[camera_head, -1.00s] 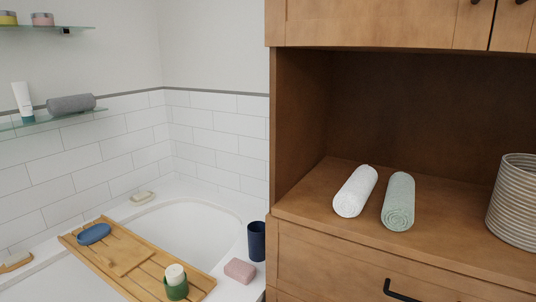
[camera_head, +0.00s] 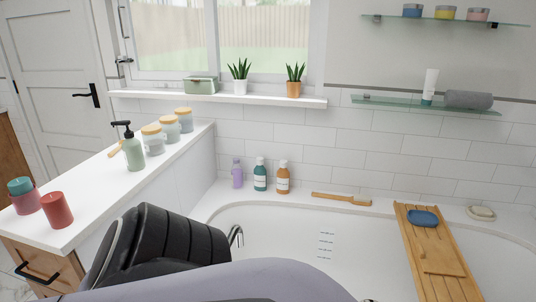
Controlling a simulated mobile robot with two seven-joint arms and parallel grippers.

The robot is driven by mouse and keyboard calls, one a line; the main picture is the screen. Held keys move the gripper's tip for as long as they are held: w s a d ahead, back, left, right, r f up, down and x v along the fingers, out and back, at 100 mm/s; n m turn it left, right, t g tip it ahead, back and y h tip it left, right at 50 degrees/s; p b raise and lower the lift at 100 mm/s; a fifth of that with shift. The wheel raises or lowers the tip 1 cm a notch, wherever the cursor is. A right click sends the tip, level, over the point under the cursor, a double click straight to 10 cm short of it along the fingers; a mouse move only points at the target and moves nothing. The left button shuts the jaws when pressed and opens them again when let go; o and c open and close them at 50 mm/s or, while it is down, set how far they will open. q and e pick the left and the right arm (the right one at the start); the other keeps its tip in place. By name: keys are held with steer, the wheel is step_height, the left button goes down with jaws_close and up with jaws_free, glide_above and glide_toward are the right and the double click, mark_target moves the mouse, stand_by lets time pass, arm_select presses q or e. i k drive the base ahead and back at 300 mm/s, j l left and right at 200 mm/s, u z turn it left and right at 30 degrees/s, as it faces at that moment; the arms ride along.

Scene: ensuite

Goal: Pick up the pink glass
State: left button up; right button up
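A pinkish cup-like thing (camera_head: 27,204) stands upright at the far left, on the near end of the white counter. A teal piece (camera_head: 20,186) sits on or in its top. Beside it, to the right and nearer, stands a red cup-like thing (camera_head: 57,210). I cannot tell for certain which of these is the pink glass. Part of my own arm, dark and lavender-grey, crosses the bottom of the view to the right of them. It hides part of the counter's side and the tub. Neither of my grippers shows.
On the white counter (camera_head: 95,196) stand a green pump bottle (camera_head: 134,150) and several wood-lidded jars (camera_head: 153,139). A bathtub (camera_head: 300,225) with a wooden tray (camera_head: 440,260) lies to the right. Bottles (camera_head: 283,178) line its back ledge. Plants (camera_head: 240,77) stand on the windowsill.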

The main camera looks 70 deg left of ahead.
mark_target(28, 203)
steer(key=u, duration=3.85)
steer(key=z, duration=0.6)
steer(key=i+j+z, duration=0.1)
steer(key=j+z, duration=1)
steer(key=j, duration=0.35)
steer(key=k+j, duration=0.1)
steer(key=j, duration=0.3)
steer(key=j+z, duration=0.1)
steer(key=j, duration=0.3)
steer(key=k, duration=0.05)
